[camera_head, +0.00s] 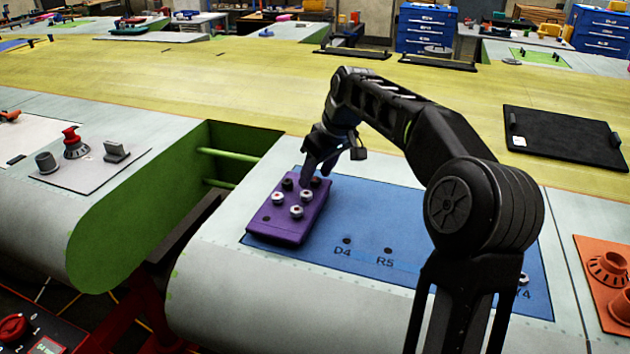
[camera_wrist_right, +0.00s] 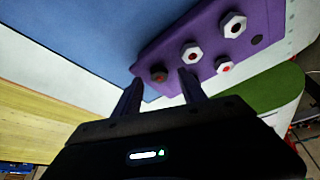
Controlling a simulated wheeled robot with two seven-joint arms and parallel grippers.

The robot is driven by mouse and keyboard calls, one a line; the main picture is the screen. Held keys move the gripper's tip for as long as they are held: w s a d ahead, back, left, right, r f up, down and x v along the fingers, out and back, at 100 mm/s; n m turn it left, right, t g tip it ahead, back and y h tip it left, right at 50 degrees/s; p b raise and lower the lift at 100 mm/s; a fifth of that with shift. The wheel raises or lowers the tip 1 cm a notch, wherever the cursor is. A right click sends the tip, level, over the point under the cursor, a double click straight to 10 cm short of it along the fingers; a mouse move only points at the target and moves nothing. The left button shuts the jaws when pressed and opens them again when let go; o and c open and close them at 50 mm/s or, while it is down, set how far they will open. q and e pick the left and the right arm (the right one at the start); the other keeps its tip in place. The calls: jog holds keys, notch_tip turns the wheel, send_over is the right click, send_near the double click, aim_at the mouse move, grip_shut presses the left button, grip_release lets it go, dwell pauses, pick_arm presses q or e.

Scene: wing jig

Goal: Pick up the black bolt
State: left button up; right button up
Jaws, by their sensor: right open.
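A black bolt (camera_head: 316,182) stands in the far right corner of a purple block (camera_head: 282,233). In the wrist view the bolt (camera_wrist_right: 158,73) shows dark, just beyond and between my fingertips, and it looks untouched. My right gripper (camera_head: 318,170) is over that corner, pointing down. In the wrist view the same gripper (camera_wrist_right: 162,82) has its two fingers apart with nothing between them. A second dark bolt or hole (camera_head: 287,184) is at the block's far left; a finger seems to hide it in the wrist view. My left gripper is not in view.
Three white hex bolts with red centres, one of them (camera_head: 296,211), stand close by in the block. A dark hole (camera_wrist_right: 256,39) is near its edge. The block lies on a blue mat (camera_head: 400,220) with free room to the right. A green-walled gap (camera_head: 140,220) lies left.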

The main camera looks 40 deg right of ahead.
jog(key=shift+w+f, duration=0.2)
jog(key=shift+f, duration=0.3)
jog(key=shift+c, duration=0.6)
grip_shut()
